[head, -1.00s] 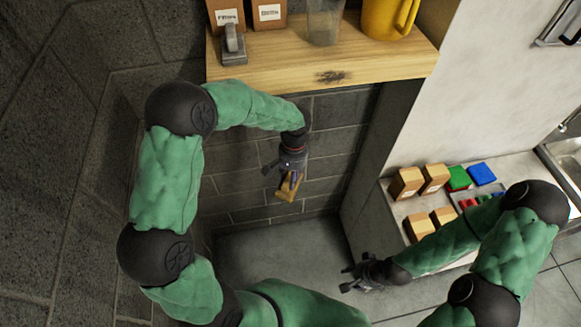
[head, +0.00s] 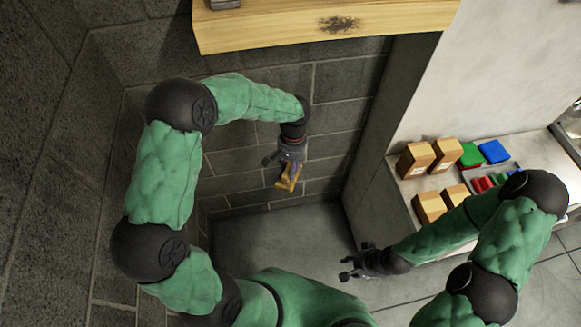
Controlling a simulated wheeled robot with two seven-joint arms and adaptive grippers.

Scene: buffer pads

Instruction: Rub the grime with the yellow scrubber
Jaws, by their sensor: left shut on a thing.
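The grime (head: 339,23) is a dark patch on the front part of a wooden shelf (head: 240,36) at the top of the head view. My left gripper (head: 288,172) is shut on the yellow scrubber (head: 289,180) and points down, below the shelf and in front of the brick wall. The fingers hide part of the scrubber. The scrubber is apart from the grime. My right gripper (head: 352,265) is low in the middle over the floor, away from any object. Its fingers look spread, with nothing between them.
At the right a counter (head: 408,187) bears several tan boxes (head: 416,160), a green block (head: 471,155), a blue block (head: 494,151) and a tray of small coloured pieces. A grey object (head: 225,3) shows at the shelf's left end. The shelf around the grime is clear.

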